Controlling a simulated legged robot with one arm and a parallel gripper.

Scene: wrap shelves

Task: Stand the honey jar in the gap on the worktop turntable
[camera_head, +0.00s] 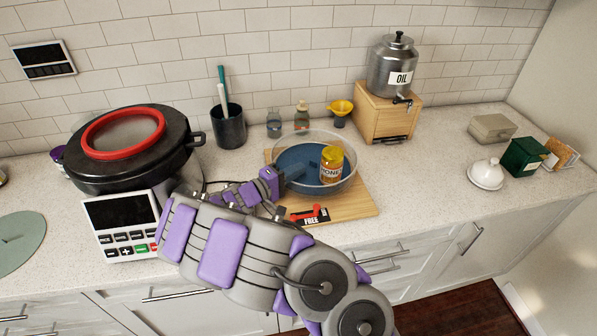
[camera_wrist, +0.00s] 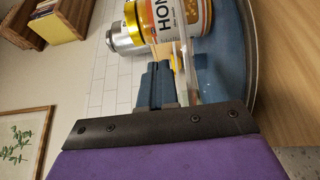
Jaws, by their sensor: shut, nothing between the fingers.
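The honey jar (camera_head: 331,165), with a yellow lid and a label reading HONEY, stands upright inside the clear-rimmed round blue turntable (camera_head: 297,160), at its right side. My gripper (camera_head: 294,172) is at the left part of the turntable, beside the jar and apart from it. In the wrist view the jar (camera_wrist: 182,20) is at the top, beyond the blue fingers (camera_wrist: 156,84), which are shut and empty. A clear strip of rim shows near the fingers. My arm hides part of the turntable's near left side.
The turntable is on a wooden board (camera_head: 355,205) with a FREE label at its front. A dark pot (camera_head: 130,165) with a red-rimmed lid and a keypad unit (camera_head: 120,225) stand left. An oil dispenser (camera_head: 391,65) on a wooden box is behind right.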

